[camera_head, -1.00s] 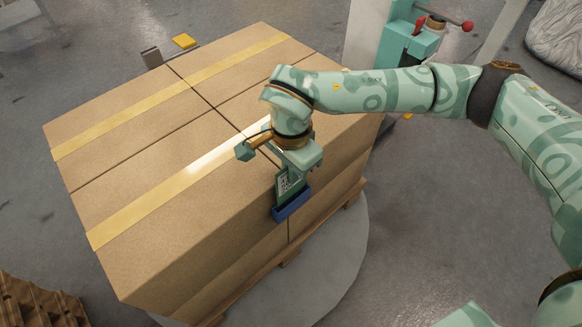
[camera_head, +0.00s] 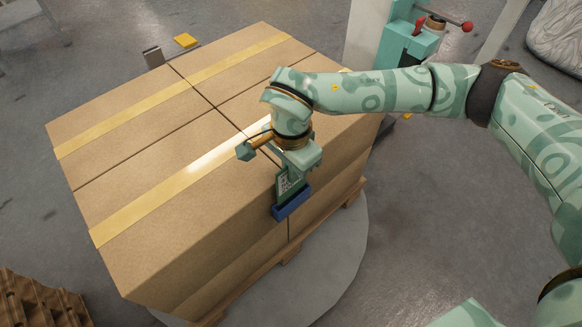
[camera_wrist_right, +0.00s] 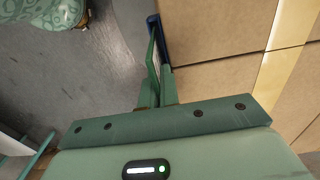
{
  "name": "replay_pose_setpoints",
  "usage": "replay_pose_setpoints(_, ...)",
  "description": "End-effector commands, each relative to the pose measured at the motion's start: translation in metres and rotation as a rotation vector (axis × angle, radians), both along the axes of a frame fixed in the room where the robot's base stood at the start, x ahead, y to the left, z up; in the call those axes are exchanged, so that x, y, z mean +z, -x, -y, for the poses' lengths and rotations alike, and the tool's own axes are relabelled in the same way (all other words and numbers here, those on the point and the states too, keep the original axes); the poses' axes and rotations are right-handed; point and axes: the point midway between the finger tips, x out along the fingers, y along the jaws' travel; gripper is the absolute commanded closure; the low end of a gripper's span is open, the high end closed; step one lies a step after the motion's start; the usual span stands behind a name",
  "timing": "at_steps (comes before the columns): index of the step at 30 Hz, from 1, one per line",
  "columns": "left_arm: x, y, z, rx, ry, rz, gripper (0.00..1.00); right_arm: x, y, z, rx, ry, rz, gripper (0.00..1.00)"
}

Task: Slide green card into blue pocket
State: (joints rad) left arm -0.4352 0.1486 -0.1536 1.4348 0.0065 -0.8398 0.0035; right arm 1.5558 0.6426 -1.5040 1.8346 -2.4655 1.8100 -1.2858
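The green card (camera_head: 285,184) is upright at the front side of the carton stack, with pale print on its face. Its lower end is at the blue pocket (camera_head: 292,203), whose rim hides the bottom edge. My right gripper (camera_head: 289,170) is above the pocket, shut on the card's upper part. In the right wrist view, the gripper's fingers (camera_wrist_right: 158,94) hold the card (camera_wrist_right: 151,62), seen nearly edge-on. The dark blue pocket (camera_wrist_right: 160,38) lies beside its far end, against the carton. How deep the card sits cannot be told. My left gripper is not in view.
The taped carton stack (camera_head: 150,150) stands on a wooden pallet (camera_head: 290,255) over a round grey plate (camera_head: 335,270). A teal device with red knobs (camera_head: 408,45) stands behind. Brown corrugated pieces (camera_head: 40,300) lie at lower left.

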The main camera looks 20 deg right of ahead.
Motion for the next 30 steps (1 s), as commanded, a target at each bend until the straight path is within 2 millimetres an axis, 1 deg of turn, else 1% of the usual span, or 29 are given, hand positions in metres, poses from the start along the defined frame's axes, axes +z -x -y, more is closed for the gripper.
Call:
replay_pose_setpoints(24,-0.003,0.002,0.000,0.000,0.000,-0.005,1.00,-0.017,0.000,0.000,0.001,0.001,0.000,1.00)
replay_pose_setpoints(30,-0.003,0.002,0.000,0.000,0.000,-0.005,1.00,-0.018,0.000,0.000,0.001,0.000,0.000,1.00)
